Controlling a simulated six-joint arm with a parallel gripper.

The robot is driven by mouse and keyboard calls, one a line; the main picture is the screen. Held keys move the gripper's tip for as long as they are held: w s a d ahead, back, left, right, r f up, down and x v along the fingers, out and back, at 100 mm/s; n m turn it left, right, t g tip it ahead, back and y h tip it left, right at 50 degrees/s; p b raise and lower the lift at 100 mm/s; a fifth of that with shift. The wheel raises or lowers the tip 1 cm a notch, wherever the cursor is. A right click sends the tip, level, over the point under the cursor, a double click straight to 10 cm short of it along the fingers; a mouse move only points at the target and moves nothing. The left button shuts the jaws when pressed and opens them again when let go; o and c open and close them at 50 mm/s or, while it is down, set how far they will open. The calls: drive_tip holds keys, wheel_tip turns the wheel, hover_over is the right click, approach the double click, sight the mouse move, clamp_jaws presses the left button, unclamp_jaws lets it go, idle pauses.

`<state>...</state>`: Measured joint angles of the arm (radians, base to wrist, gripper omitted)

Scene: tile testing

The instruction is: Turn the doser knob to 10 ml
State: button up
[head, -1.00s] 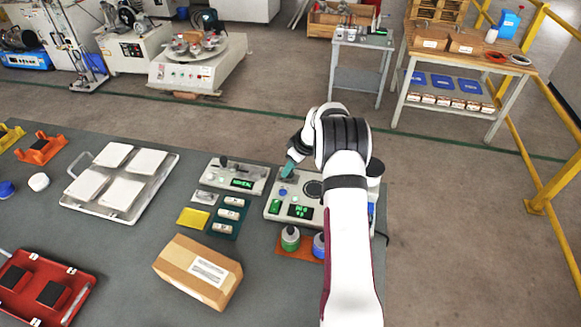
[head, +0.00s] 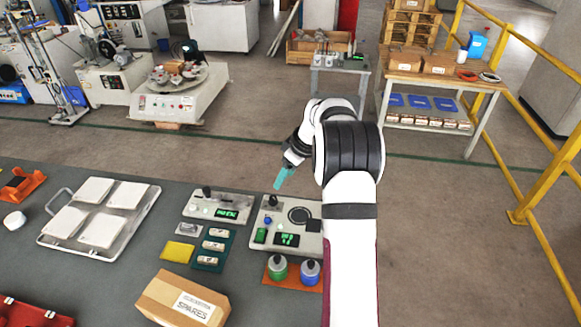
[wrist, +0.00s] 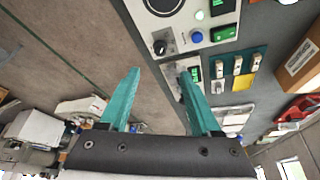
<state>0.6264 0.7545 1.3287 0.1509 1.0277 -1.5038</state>
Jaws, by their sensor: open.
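My gripper (head: 283,178) is open and empty, its teal fingers above the far edge of the larger grey panel (head: 313,228). This panel has a black knob (head: 272,200), a blue button (head: 267,220), a green switch (head: 260,235) and a lit green display (head: 287,240), too small to read. In the wrist view the teal fingertips (wrist: 159,73) are spread apart, and the knob (wrist: 162,47) shows beyond them, untouched. A smaller panel (head: 195,209) to the left has its own black knob (head: 206,191) and green display (head: 227,213). I cannot tell which panel is the doser.
Two bottles, green-labelled (head: 277,268) and blue-labelled (head: 310,272), stand on an orange mat close in front of the larger panel. A yellow block (head: 178,252), a teal holder (head: 227,246), a cardboard box (head: 165,284) and a tray of white tiles (head: 143,212) lie leftward.

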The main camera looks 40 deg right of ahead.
drive_tip(key=v, duration=0.4)
drive_tip(key=shift+s+r, duration=0.1)
drive_tip(key=shift+r, duration=0.15)
drive_tip(key=s+a+r+m+g, duration=0.15)
drive_tip(key=s+a+r, duration=0.3)
drive_tip(key=a, duration=0.45)
drive_tip(key=s+a+r+m, duration=0.25)
drive_tip(key=s+a, duration=0.25)
drive_tip(key=a, duration=0.4)
drive_tip(key=s+a+f+m+g, duration=0.1)
drive_tip(key=s+a+m, duration=0.2)
drive_tip(key=s, duration=0.8)
drive_tip(key=s+a+f+m+g, duration=0.2)
drive_tip(key=s+a, duration=0.6)
drive_tip(key=s, duration=0.4)
drive_tip(key=shift+s+a+m, duration=0.2)
drive_tip(key=shift+s+m, duration=0.05)
drive_tip(key=shift+m, duration=0.15)
drive_tip(key=shift+f, duration=0.15)
